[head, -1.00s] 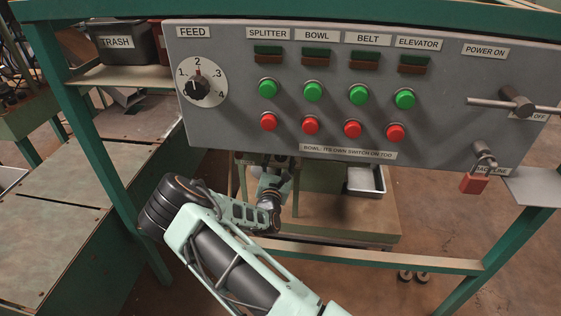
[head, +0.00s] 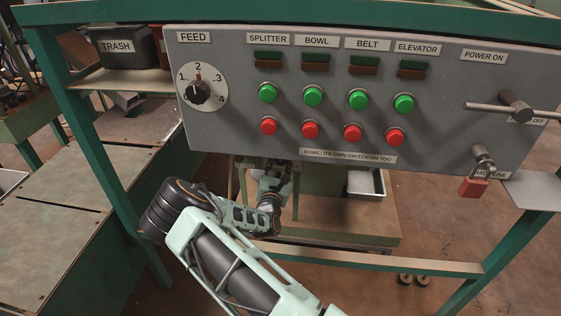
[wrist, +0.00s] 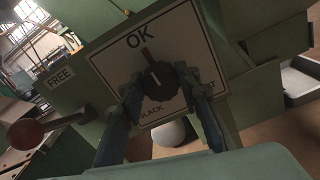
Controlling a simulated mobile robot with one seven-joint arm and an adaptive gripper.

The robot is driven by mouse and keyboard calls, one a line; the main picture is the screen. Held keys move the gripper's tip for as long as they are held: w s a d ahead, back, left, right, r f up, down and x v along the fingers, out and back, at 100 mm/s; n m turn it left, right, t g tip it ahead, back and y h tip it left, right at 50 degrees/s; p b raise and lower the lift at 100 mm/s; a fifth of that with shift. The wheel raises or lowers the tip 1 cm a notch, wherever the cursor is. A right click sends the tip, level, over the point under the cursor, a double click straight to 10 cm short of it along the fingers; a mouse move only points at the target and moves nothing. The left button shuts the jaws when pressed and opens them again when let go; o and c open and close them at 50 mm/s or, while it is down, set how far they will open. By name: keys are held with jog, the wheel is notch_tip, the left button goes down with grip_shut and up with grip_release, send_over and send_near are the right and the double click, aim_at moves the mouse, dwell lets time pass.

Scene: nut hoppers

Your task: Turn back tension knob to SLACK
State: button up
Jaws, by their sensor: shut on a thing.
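The plate reads OK at the top and SLACK at the lower left; a label at the right is mostly covered by a finger. The pointer line points up, close to OK. My gripper (wrist: 160,92) has one finger on each side of the knob and is shut on it. In the head view my gripper (head: 276,172) is below the control panel, and the tension knob cannot be made out there.
A lever with a reddish ball (wrist: 28,133) is left of the plate, near a FREE label (wrist: 62,77). In the head view, the grey control panel (head: 440,110) overhangs my gripper. A green frame post (head: 95,150) stands left of my arm. A metal tray (head: 366,184) is behind, right.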

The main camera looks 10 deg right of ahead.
jog(key=n+p, duration=0.7)
jog(key=n, duration=0.4)
jog(key=shift+a+n, duration=0.15)
jog(key=shift+n, duration=0.15)
jog(key=n+p, duration=0.1)
jog(key=n, duration=0.5)
jog(key=shift+f, duration=0.2)
jog(key=n, duration=0.5)
jog(key=shift+f+n, duration=0.1)
jog(key=shift+n, duration=0.3)
jog(key=o, duration=1.2)
jog(key=shift+c, duration=0.2)
